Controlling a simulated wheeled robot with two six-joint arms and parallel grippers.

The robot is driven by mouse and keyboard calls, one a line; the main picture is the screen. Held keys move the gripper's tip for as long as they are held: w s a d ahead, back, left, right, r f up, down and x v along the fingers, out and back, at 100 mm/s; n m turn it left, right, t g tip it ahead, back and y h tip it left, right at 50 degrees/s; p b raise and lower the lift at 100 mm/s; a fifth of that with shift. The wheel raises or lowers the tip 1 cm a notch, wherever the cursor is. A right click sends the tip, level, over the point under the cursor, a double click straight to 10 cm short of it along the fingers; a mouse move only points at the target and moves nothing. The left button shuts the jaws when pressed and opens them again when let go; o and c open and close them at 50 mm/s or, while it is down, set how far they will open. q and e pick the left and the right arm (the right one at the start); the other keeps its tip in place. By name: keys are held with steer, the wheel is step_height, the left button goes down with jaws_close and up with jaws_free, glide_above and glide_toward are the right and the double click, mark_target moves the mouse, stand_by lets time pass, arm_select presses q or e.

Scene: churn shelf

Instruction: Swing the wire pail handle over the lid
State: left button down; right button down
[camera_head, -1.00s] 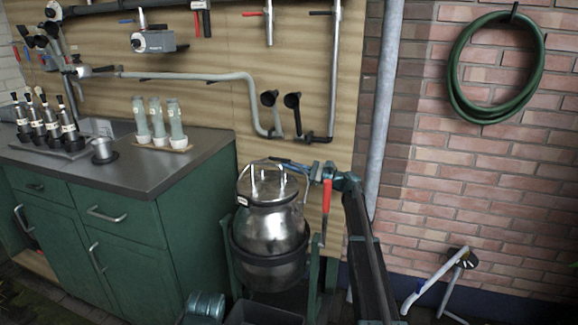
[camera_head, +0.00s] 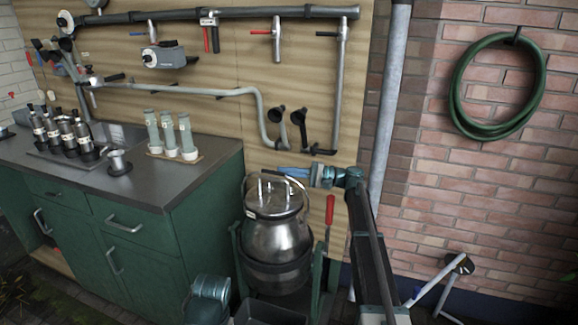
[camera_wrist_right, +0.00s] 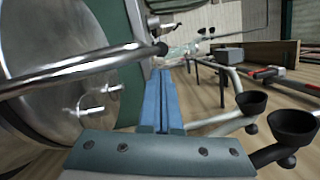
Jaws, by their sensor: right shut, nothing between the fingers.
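The metal pail (camera_head: 278,240) is a shiny churn in a dark ring on a green stand. Its lid (camera_head: 268,206) is on, with upright metal fittings. The wire handle (camera_head: 299,183) arcs behind the lid's far right edge. In the right wrist view the handle (camera_wrist_right: 90,66) is a bright rod crossing in front of the lid (camera_wrist_right: 45,110), ending near the blue fingers. My right gripper (camera_head: 281,171) is shut and empty beyond the lid's back edge, beside the handle; its fingers (camera_wrist_right: 158,85) are together. Contact with the handle cannot be told.
A green cabinet (camera_head: 190,235) with a grey counter stands left of the pail. A red lever (camera_head: 330,209) is right of it. Grey pipes with black cups (camera_head: 299,118) are on the wooden panel behind. A downpipe (camera_head: 388,110) runs beside the brick wall.

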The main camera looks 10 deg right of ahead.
arm_select(q)
steer(key=shift+r, duration=0.25)
arm_select(e)
steer(key=shift+s+a+r, duration=0.2)
steer(key=shift+s+a, duration=0.35)
steer(key=shift+s, duration=0.25)
steer(key=shift+w, duration=0.1)
